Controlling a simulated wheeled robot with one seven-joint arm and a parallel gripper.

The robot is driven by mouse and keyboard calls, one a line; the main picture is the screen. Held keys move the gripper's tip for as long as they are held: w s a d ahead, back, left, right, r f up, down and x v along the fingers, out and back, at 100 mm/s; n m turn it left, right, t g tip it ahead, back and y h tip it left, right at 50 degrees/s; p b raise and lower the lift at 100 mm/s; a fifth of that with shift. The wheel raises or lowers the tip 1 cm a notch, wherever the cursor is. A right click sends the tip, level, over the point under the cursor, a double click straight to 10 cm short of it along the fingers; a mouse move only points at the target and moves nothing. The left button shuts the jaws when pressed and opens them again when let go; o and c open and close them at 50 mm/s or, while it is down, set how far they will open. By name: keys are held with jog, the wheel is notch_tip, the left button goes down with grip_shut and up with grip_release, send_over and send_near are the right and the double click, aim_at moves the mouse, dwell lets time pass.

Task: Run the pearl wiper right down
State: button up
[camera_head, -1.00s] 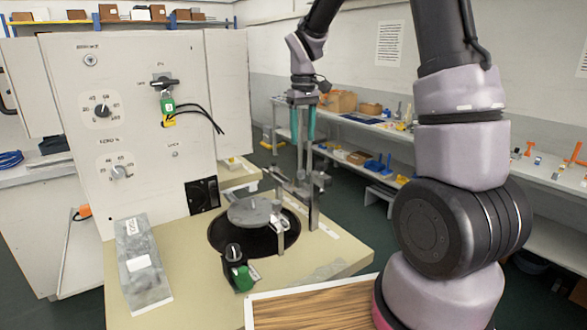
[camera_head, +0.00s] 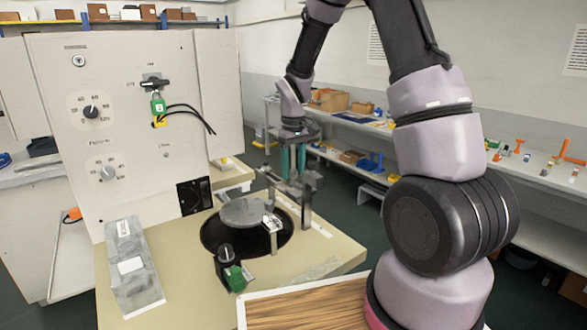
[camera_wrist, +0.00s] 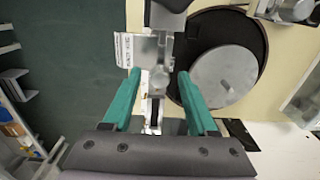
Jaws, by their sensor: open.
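The wiper, as I take it, is the grey metal slide with side arms (camera_head: 268,176) on an upright post (camera_head: 306,208) beside the round grey plate (camera_head: 243,212). My gripper (camera_head: 293,177) points down at the top of this assembly. In the wrist view its two teal fingers (camera_wrist: 159,76) stand apart, on either side of a metal part with a rounded knob (camera_wrist: 158,82). I cannot tell whether the fingers touch it. The plate shows to the right there (camera_wrist: 226,76), in its black recess. My gripper hides part of the slide in the head view.
A white panel (camera_head: 140,120) with dials and a green-tagged switch stands behind the bench (camera_head: 180,285). A green-and-black clamp (camera_head: 232,275) sits in front of the plate, with a grey labelled block (camera_head: 132,265) to its left.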

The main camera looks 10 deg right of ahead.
grip_shut()
dwell(1.4)
